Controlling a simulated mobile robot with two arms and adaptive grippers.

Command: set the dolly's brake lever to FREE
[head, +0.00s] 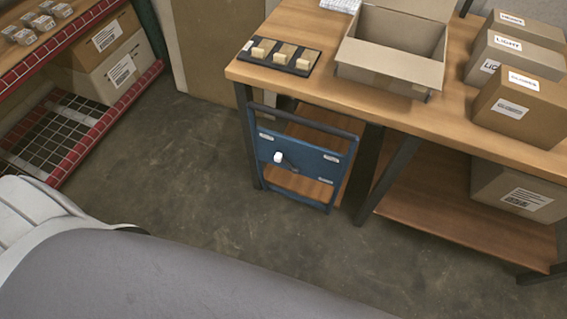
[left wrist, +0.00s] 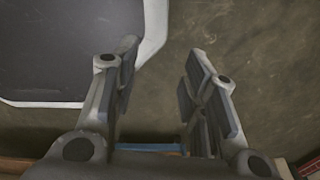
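The blue dolly (head: 315,160) stands upright on edge in front of the workbench's left end, its dark handle bar at the top. The brake lever (head: 279,157) has a white knob at the left of the blue panel, with a dark piece beside it. Small pale labels sit around the panel, too small to read, so I cannot tell the lever's setting. My left gripper (left wrist: 162,55) is open and empty over the floor in the left wrist view. A blue bar (left wrist: 150,147) shows low behind it, perhaps the dolly. My right gripper is not in view.
The workbench (head: 440,112) holds an open carton (head: 365,75), a dark tray (head: 305,66) with blocks and several closed boxes (head: 525,100). A red-edged rack (head: 110,115) stands at the left. Bare floor (head: 185,180) lies between rack and dolly.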

